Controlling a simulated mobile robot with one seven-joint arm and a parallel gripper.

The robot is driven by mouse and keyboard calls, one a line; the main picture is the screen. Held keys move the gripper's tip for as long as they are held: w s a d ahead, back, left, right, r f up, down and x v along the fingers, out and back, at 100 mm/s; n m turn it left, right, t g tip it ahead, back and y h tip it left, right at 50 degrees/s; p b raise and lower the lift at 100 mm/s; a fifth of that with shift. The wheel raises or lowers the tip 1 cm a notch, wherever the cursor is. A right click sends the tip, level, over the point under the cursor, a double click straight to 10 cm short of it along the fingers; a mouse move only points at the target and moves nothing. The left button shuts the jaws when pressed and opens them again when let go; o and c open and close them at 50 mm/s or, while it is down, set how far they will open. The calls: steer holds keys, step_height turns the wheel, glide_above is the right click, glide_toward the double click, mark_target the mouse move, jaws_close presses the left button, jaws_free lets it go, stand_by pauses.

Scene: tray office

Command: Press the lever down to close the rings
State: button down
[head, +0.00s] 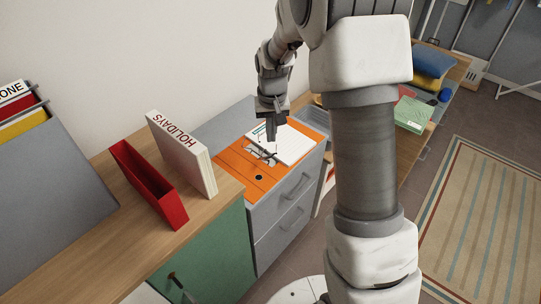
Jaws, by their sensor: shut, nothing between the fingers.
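An open orange binder (240,176) lies flat on top of the grey drawer cabinet. A stack of white paper (291,146) lies on its upper right part. The metal ring mechanism (258,153) is at the middle of the binder, left of the paper. Its lever is too small to make out, and I cannot tell whether the rings are open or shut. My gripper (270,138) points down just above the ring mechanism, with its fingers together and nothing held. It hides part of the mechanism and paper. I cannot tell whether the fingertips touch the metal.
A white HOLIDAYS binder (183,153) and an empty red file holder (148,184) stand on the wooden top to the left. A grey tray (313,121) is behind the paper. A green cabinet door (212,262) is at the front. Bare wood (85,255) lies front left.

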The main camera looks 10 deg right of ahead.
mark_target(271, 156)
steer(key=shift+f, duration=0.15)
steer(key=shift+w+f+b, duration=0.2)
steer(key=shift+f+b, duration=1.05)
steer(key=shift+f, duration=0.4)
steer(key=shift+w+f+b, duration=0.15)
steer(key=shift+f+b, duration=1.1)
steer(key=shift+f, duration=0.4)
